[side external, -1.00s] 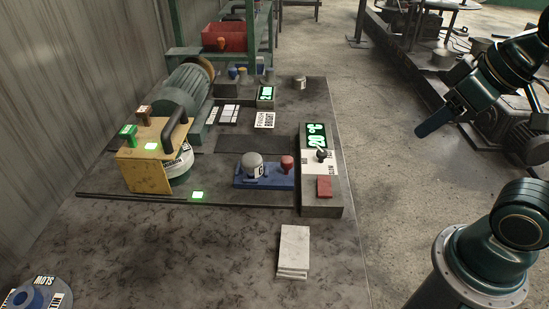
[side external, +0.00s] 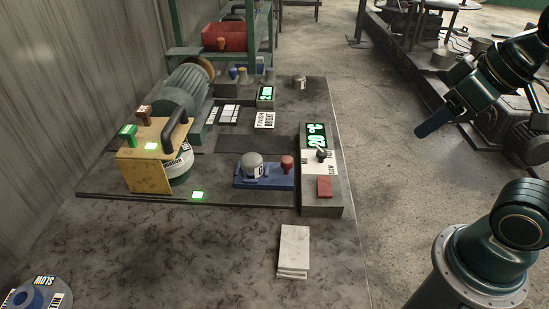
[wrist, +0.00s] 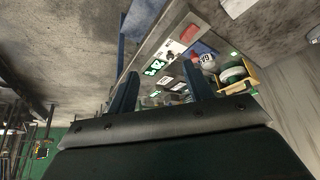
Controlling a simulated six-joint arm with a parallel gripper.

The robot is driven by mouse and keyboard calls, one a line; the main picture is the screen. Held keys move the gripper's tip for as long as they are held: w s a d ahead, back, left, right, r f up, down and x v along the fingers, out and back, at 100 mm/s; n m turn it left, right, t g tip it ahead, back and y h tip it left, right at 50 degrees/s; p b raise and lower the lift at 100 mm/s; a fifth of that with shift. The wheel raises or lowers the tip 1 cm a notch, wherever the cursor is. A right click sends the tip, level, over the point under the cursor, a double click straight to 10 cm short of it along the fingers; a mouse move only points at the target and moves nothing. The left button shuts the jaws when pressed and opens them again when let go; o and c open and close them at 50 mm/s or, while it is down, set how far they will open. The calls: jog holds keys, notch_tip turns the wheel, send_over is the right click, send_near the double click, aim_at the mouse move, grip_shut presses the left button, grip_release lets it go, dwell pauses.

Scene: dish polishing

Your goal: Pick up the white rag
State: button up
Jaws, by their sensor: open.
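The white rag (side external: 294,250) is a folded flat stack lying on the table in front of the control box in the side view. A white flat piece, likely the rag (wrist: 238,7), shows at the top edge of the wrist view. My gripper (side external: 434,123) is up at the right in the side view, above the floor and well away from the rag. In the wrist view my gripper's two fingers (wrist: 160,85) stand apart with nothing between them.
The control box (side external: 321,185) with green display and red block stands behind the rag. A yellow stand (side external: 147,170) and grey motor (side external: 185,92) are left. The table around the rag is clear.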

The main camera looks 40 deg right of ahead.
jog(key=o, duration=0.4)
jog(key=shift+o, duration=0.2)
jog(key=shift+w+a, duration=0.1)
jog(key=m+g+y, duration=0.3)
jog(key=m+g, duration=0.6)
jog(key=m, duration=0.1)
send_over(294, 246)
jog(key=w+d, duration=0.4)
notch_tip(294, 246, down, 10)
jog(key=shift+s+f, duration=0.15)
jog(key=shift+s, duration=0.1)
jog(key=shift+f, duration=0.1)
jog(key=shift+t, duration=0.3)
jog(key=shift+x, duration=4.2)
